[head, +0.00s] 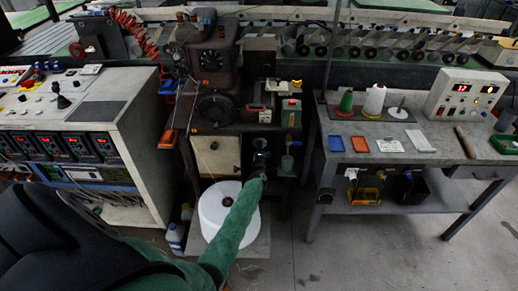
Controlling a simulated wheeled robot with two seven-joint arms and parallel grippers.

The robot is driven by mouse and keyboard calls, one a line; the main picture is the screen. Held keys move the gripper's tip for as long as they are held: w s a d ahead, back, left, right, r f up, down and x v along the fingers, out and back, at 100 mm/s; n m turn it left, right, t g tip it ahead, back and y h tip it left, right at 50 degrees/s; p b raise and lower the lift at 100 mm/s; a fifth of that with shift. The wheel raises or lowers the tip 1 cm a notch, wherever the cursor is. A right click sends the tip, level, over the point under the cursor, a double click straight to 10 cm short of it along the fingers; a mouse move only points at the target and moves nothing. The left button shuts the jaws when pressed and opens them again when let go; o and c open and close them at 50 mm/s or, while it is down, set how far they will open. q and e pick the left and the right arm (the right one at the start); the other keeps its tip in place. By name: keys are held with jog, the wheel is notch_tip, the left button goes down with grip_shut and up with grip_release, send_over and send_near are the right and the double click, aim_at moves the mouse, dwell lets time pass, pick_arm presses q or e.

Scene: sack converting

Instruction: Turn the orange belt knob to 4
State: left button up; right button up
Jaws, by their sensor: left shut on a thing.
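My left arm, in a green sleeve, reaches from the lower left to the dark front of the sewing machine stand (265,128). My left gripper (260,160) is at the small control panel there, below the machine head (213,60). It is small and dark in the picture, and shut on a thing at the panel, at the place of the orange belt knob. The gripper covers the knob, so its colour, pointer and number cannot be read. My right gripper is not in view.
A large white roll (212,213) stands just below the panel, close to my left forearm. A grey control cabinet (140,130) is at left. A workbench (420,150) with thread cones and a control box (465,95) is at right.

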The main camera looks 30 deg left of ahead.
pick_arm(q)
jog(key=shift+d+m, duration=0.1)
jog(key=shift+m, duration=0.3)
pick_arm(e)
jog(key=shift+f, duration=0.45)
pick_arm(q)
jog(key=o, duration=1)
jog(key=shift+w, duration=0.1)
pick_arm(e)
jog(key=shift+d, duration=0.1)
pick_arm(q)
jog(key=shift+b+v, duration=0.65)
jog(key=shift+v, duration=3.3)
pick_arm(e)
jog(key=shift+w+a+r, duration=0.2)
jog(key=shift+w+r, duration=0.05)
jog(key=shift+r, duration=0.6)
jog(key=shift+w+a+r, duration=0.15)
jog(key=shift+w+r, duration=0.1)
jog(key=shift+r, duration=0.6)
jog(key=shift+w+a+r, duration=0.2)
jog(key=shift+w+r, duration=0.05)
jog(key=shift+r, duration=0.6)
